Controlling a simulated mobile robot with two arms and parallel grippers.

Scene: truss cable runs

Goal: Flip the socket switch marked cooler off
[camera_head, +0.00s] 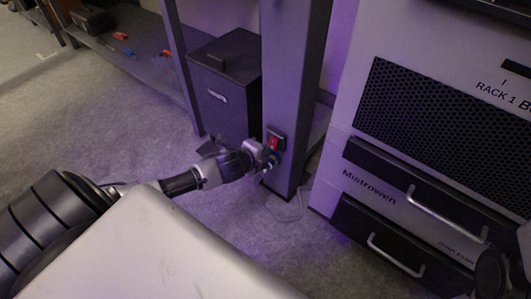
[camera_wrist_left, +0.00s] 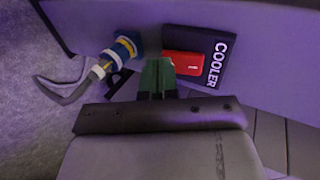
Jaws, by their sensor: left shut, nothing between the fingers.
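The socket switch (camera_head: 274,143) is a red rocker in a dark plate low on the grey post. In the left wrist view the red rocker (camera_wrist_left: 182,64) sits beside the white word COOLER on the dark plate (camera_wrist_left: 217,62). My left gripper (camera_head: 262,152) is at the post, right by the switch. In the wrist view its dark green fingertips (camera_wrist_left: 157,76) are shut with nothing between them, at the left end of the rocker. I cannot tell whether they touch it. A blue and yellow plug (camera_wrist_left: 120,50) with a grey cable is beside the plate.
A black box (camera_head: 225,85) stands behind the post (camera_head: 296,90). A white rack with black drawers (camera_head: 410,215) and metal handles is at the right. A low shelf (camera_head: 135,50) with tools is at the back left. The cable (camera_head: 290,212) hangs by the post's foot.

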